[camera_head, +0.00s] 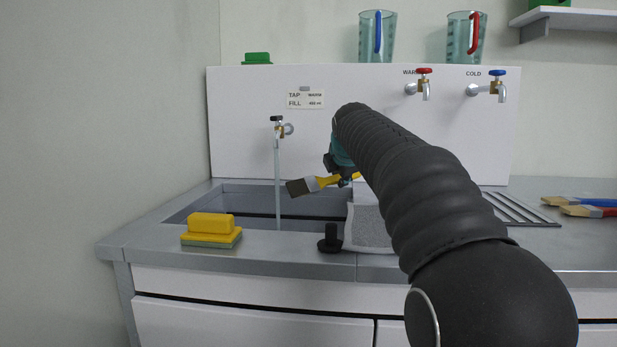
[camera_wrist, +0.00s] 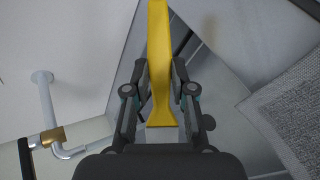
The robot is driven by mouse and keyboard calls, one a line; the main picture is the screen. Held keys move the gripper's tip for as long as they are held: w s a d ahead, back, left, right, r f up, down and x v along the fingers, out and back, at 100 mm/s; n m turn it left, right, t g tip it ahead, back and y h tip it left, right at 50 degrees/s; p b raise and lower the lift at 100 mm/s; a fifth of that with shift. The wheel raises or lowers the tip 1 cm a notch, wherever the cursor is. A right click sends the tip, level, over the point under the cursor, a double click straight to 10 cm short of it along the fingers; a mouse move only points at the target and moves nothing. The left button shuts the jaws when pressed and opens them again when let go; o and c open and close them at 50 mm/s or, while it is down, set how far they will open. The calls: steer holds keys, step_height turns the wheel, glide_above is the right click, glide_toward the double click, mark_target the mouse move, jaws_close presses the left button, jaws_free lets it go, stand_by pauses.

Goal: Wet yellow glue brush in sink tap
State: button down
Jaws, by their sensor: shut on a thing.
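The yellow glue brush (camera_head: 328,180) is held level above the sink, its dark bristles pointing left. My gripper (camera_head: 345,179) is shut on its yellow handle. In the wrist view the handle (camera_wrist: 158,45) runs between the two fingers. The left sink tap (camera_head: 279,130) runs a thin water stream (camera_head: 277,185) down into the sink basin (camera_head: 235,200). The bristle tip is just right of the stream in the head view, with a small gap; depth is hard to tell. A tap (camera_wrist: 55,142) also shows at the wrist view's lower left.
A yellow sponge (camera_head: 211,226) lies on the front left rim. A grey cloth (camera_head: 368,228) hangs over the basin edge beside a black knob (camera_head: 331,238). Other brushes (camera_head: 585,207) lie on the right counter. Warm (camera_head: 423,85) and cold (camera_head: 495,87) taps are on the back panel.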

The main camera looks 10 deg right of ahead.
stand_by(0.3)
steer(key=s+d+r+p, duration=0.1)
steer(key=s+r, duration=0.3)
steer(key=shift+s+d+p, duration=0.3)
steer(key=shift+s, duration=0.1)
stand_by(0.6)
